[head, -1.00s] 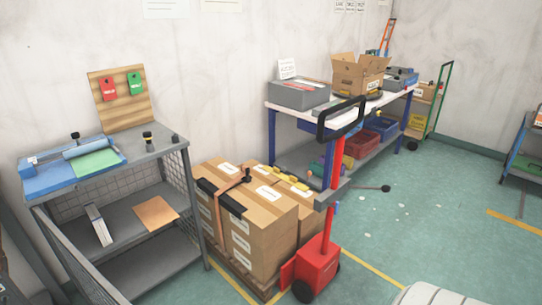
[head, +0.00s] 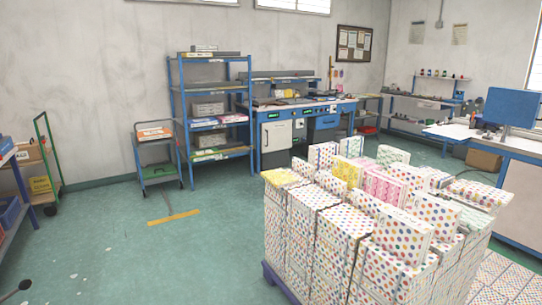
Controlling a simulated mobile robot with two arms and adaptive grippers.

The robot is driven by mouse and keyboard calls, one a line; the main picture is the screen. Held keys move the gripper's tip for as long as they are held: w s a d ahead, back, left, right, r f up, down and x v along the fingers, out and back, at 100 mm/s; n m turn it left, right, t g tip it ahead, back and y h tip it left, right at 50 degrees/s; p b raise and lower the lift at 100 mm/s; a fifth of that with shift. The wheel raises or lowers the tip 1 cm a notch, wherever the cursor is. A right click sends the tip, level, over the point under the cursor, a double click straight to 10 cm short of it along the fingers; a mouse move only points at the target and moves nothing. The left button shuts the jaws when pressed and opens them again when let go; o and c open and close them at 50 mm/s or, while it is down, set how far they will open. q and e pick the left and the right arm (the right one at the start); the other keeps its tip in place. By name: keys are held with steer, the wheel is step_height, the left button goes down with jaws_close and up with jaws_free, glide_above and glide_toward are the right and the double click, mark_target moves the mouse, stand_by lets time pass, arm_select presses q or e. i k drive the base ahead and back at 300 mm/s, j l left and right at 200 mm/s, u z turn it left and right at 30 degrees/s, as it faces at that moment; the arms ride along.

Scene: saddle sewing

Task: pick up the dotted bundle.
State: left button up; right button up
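A large stack of bundles in white paper with coloured dots (head: 335,225) stands on a blue pallet (head: 280,283) at the lower right of the head view. Several loose dotted bundles lie or lean on its top, one leaning near the front (head: 402,234) and one standing further right (head: 436,214). Among them are a yellow patterned bundle (head: 347,172) and a pink patterned one (head: 384,187). I cannot tell which dotted bundle the task means. Neither of my grippers shows in this view.
A blue shelf rack (head: 212,120), a small blue cart (head: 157,160) and a workbench (head: 300,125) stand along the back wall. A green-handled trolley (head: 45,170) is at the left. A table (head: 490,145) stands at the right.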

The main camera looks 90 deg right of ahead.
mark_target(320, 156)
steer(key=l+z, duration=0.1)
steer(key=z, duration=3.5)
steer(key=i+j+z, duration=0.45)
steer(key=j, duration=0.15)
steer(key=i+j+z, duration=0.2)
steer(key=j, duration=0.15)
steer(key=i+j+z, duration=0.2)
steer(key=j, duration=0.2)
steer(key=k, duration=0.1)
